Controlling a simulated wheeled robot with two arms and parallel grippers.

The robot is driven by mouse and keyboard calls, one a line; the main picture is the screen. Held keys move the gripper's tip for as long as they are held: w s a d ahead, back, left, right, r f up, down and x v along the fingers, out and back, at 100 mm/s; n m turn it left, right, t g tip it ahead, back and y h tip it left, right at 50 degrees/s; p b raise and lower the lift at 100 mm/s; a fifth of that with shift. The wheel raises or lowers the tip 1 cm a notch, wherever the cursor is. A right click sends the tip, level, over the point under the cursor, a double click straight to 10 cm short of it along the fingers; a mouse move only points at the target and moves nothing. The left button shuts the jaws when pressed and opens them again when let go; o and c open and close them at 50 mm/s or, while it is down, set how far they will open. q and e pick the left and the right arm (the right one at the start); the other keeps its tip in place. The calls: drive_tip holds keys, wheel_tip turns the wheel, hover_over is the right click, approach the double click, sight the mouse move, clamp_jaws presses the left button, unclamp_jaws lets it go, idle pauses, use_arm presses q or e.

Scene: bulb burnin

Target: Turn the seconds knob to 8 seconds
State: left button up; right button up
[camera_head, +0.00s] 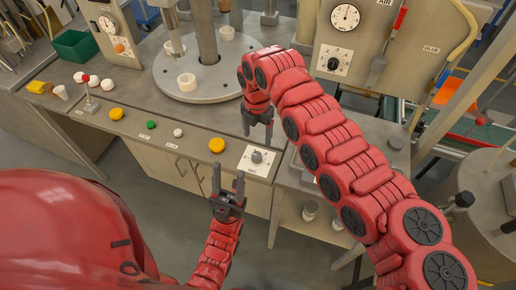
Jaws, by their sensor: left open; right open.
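A grey knob (257,157) sits on a white dial plate (247,163) at the right end of the bench's front panel. It is probably the seconds knob, but its markings are too small to read, so I cannot tell its setting. My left gripper (228,180) is open and empty, its fingers pointing up in the picture, just left of and below the plate and apart from the knob. My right gripper (258,130) is open and empty above the knob in the picture, its fingers pointing down; I see no contact.
Yellow (217,145), green and white buttons line the panel. A round metal turntable (195,78) with white cups stands behind. An upright panel (375,55) carries a gauge and another dial knob (333,64). A green bin (75,46) is at the back left. Floor shows below the bench.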

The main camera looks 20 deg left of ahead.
sight(257, 154)
wheel_tip(257, 154, down, 8)
drive_tip(key=shift+a+f+p, duration=0.1)
drive_tip(key=shift+p, duration=0.8)
drive_tip(key=shift+f, duration=0.6)
clamp_jaws()
